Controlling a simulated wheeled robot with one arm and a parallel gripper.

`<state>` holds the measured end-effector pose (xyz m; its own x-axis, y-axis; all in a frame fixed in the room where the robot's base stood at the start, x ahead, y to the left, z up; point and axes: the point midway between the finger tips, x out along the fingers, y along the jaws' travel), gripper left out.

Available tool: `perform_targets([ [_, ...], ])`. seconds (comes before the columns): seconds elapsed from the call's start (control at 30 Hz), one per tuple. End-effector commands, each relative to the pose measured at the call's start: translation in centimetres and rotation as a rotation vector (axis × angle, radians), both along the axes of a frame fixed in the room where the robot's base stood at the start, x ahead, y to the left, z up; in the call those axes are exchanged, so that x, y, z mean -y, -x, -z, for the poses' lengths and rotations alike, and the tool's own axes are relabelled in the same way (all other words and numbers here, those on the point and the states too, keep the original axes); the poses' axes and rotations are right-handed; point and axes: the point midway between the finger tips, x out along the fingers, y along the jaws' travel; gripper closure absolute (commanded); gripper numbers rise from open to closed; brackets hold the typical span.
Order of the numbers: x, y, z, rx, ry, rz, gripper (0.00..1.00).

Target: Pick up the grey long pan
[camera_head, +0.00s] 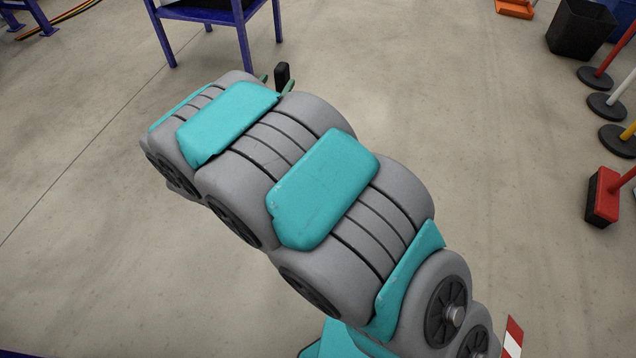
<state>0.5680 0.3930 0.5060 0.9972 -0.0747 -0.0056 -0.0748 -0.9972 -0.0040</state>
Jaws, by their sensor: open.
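No grey long pan can be made out in the head view. My grey and teal arm reaches from the bottom right up to the left and covers the middle of the view. Part of my gripper (276,82) shows just past the far end of the arm. Its two green finger parts stand apart, so it is open, and I see nothing held between them. The rest of the gripper is hidden behind the arm.
A blue-legged table (215,14) stands at the top, beyond my arm. A black bin (581,29) is at the top right. Posts on round bases (606,106) and a red block (602,197) line the right edge. The concrete floor between is clear.

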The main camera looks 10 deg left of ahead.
Motion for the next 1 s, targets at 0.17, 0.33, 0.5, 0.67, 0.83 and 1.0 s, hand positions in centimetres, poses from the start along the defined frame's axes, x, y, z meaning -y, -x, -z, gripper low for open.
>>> perform_targets([
  [0.17,0.2,-1.1,-0.1,0.009,0.002,0.007,0.3],
  [0.33,0.3,-2.6,0.0,0.007,0.003,0.007,0.3],
  [0.5,0.5,-4.5,0.2,0.005,0.003,0.007,0.3],
  [0.67,0.6,-6.6,0.2,0.008,0.001,0.006,0.3],
  [0.83,0.7,-7.6,0.2,0.005,0.002,0.005,0.3],
  [1.0,0.6,-7.7,0.2,0.005,0.002,0.004,0.3],
])
